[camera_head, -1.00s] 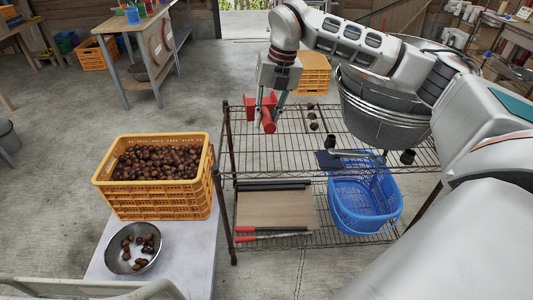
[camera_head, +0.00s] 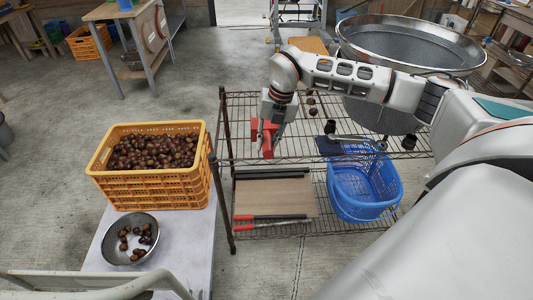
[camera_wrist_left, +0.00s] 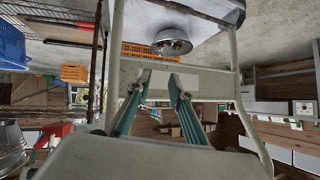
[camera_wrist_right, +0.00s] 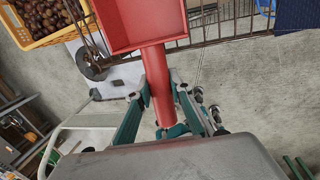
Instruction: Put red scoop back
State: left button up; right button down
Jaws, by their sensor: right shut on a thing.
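The red scoop (camera_head: 267,143) hangs at the left part of the wire rack's upper shelf (camera_head: 300,146) in the head view. My right gripper (camera_head: 272,118) is shut on its handle. In the right wrist view the red handle (camera_wrist_right: 157,82) lies between the two teal fingers, and the scoop's box-like pan (camera_wrist_right: 140,22) points away from the gripper. I cannot tell whether the scoop touches the shelf. My left gripper (camera_wrist_left: 157,84) shows only in its own wrist view, with its fingers apart and nothing between them.
A yellow crate of chestnuts (camera_head: 102,181) and a metal bowl (camera_head: 108,247) stand on the table at left. The lower shelf holds a brown board (camera_head: 270,198), red-handled tools (camera_head: 270,217) and a blue basket (camera_head: 365,205). A large metal basin (camera_head: 350,50) stands at the rack's right.

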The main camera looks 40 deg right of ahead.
notch_tip(320, 180, down, 4)
jog(key=shift+f+b, duration=0.15)
jog(key=shift+b, duration=0.15)
jog(key=c, duration=1.8)
grip_release()
jog(key=shift+f, duration=0.1)
